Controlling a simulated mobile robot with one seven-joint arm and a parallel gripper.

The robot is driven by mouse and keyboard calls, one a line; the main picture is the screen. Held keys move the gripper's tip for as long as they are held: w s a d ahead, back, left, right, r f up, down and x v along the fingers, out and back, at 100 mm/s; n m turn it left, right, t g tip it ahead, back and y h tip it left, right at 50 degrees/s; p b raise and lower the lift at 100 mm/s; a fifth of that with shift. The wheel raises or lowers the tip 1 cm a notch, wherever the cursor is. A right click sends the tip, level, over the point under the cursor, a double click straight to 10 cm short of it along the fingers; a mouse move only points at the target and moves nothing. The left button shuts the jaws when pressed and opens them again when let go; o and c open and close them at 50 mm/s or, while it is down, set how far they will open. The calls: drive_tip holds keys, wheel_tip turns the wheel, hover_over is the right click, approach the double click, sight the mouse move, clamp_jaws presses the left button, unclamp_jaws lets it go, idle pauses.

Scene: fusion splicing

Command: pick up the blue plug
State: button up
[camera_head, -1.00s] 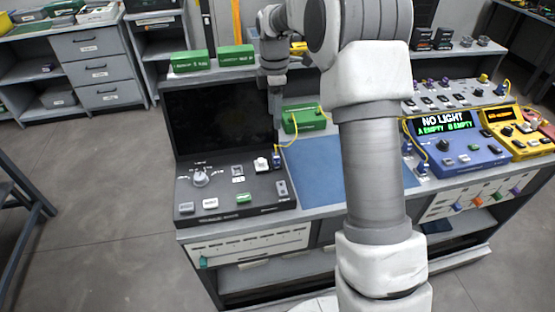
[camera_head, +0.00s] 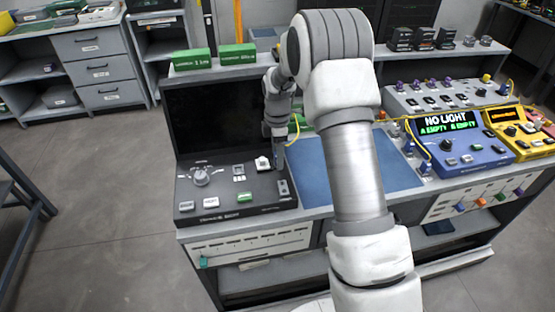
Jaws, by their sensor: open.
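A small blue plug (camera_head: 275,163) sits by the right rear of the black console (camera_head: 240,190), beside a white fitting (camera_head: 262,163). A yellow cable (camera_head: 294,133) rises near it. The plug is now mostly hidden by my gripper (camera_head: 278,158), which points down right at it. My gripper is open; its fingertips are small and I cannot tell whether they stand around the plug. Other blue plugs (camera_head: 425,167) stand left of the blue splicer-like device (camera_head: 455,145) at the right.
A dark upright screen (camera_head: 215,125) stands behind the console. Green boxes (camera_head: 238,54) sit on the shelf behind. My arm hides part of the bench middle.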

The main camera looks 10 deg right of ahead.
drive_tip(key=shift+f, duration=0.35)
clamp_jaws()
drive_tip(key=shift+r, duration=0.15)
wheel_tip(320, 180, up, 4)
drive_tip(key=shift+f, duration=0.1)
drive_tip(key=s+d+r, duration=0.6)
drive_tip(key=s+r, duration=0.1)
drive_tip(key=s, duration=0.2)
drive_tip(key=shift+s+d, duration=0.3)
drive_tip(key=shift+s, duration=0.05)
